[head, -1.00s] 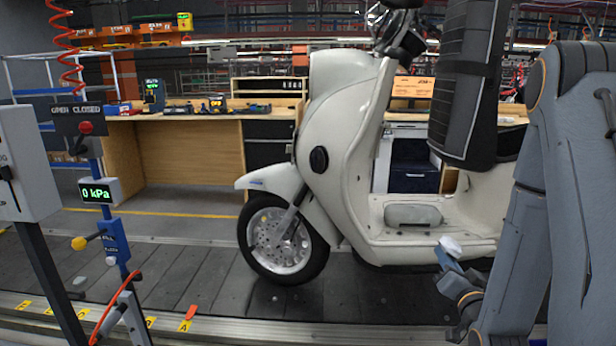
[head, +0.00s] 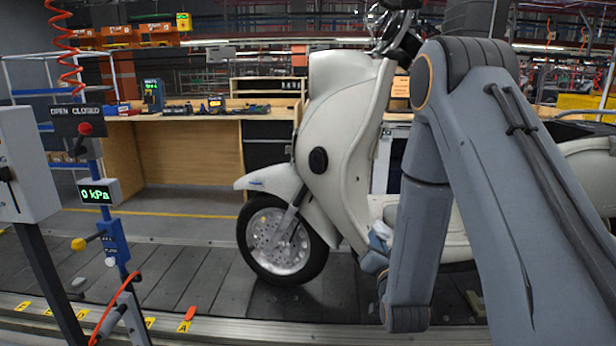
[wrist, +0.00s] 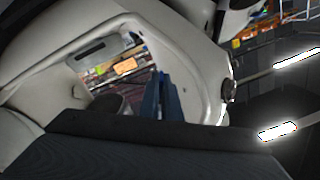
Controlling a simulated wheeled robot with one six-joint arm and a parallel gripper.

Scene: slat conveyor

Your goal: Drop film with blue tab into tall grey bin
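My gripper (head: 380,246) is low in front of the cream scooter's footboard, mostly behind my forearm. Its blue fingers show there with a small pale piece (head: 373,263) beside them; whether this is the film I cannot tell. In the wrist view the dark blue fingers (wrist: 160,98) stand close together, with the scooter's cream inner shell around them. No film or blue tab can be made out between them, and the hold on anything is unclear. I cannot make out a tall grey bin in either view.
The cream scooter (head: 345,150) stands on the dark slat conveyor (head: 190,275). At left are a grey control box (head: 22,165) and a blue post with a 0 kPa display (head: 97,193). A wooden bench (head: 190,150) stands behind. The slats left of the front wheel are mostly clear.

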